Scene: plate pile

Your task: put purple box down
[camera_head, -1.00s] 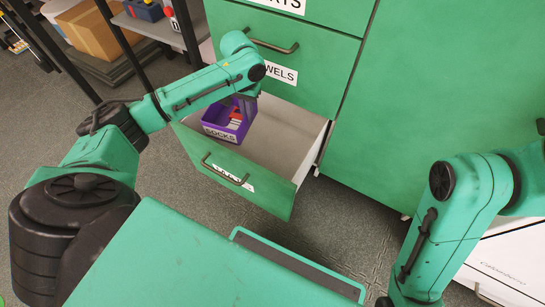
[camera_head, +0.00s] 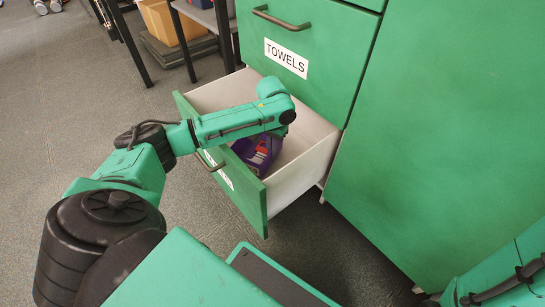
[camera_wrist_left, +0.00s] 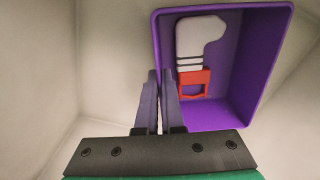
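The purple box (camera_head: 258,158) is inside the open lower drawer (camera_head: 303,178), near its front panel. In the left wrist view the purple box (camera_wrist_left: 222,115) holds a white sock-shaped item (camera_wrist_left: 197,42) and a small red item (camera_wrist_left: 193,83). My left gripper (camera_wrist_left: 160,75) has its two fingers close together, one on each side of the box's side wall, so it is shut on that wall. In the head view my left wrist hides the fingers and part of the box. Whether the box touches the drawer floor is unclear. My right gripper is out of view.
The green cabinet has a closed drawer labelled TOWELS (camera_head: 286,57) just above the open one. A tall green door (camera_head: 450,120) stands to the right. A dark shelf with an orange-brown box (camera_head: 172,20) is at the back left. Grey floor is clear at left.

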